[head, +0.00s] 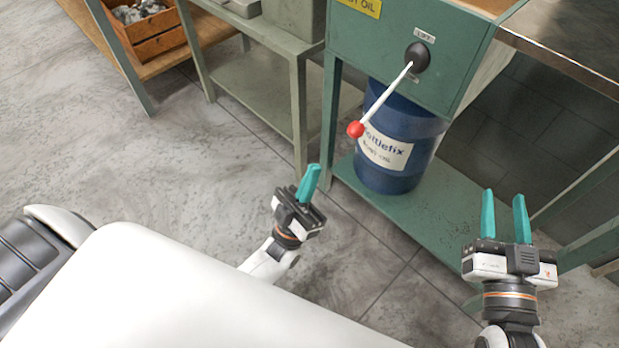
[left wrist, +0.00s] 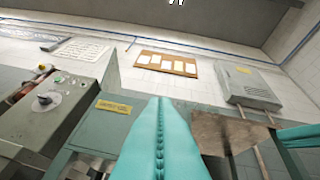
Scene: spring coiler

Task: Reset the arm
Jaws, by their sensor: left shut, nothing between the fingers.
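My left gripper (head: 309,183) is over the floor at the middle of the head view, its teal fingers together and empty. The shut fingers also fill the lower middle of the left wrist view (left wrist: 160,140). My right gripper (head: 505,217) is at the right of the head view, its two teal fingers upright and apart, with nothing between them. A white lever (head: 386,98) with a red ball knob (head: 355,130) slopes down and left from a black hub (head: 417,56) on a green machine. Neither gripper touches the lever.
A blue drum (head: 398,150) stands on the green lower shelf (head: 425,215) under the machine. A green table (head: 300,90) and a wooden crate (head: 158,38) are behind. The left wrist view shows a control box (left wrist: 48,105) and a grey cabinet (left wrist: 250,88). Floor lies clear around my left gripper.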

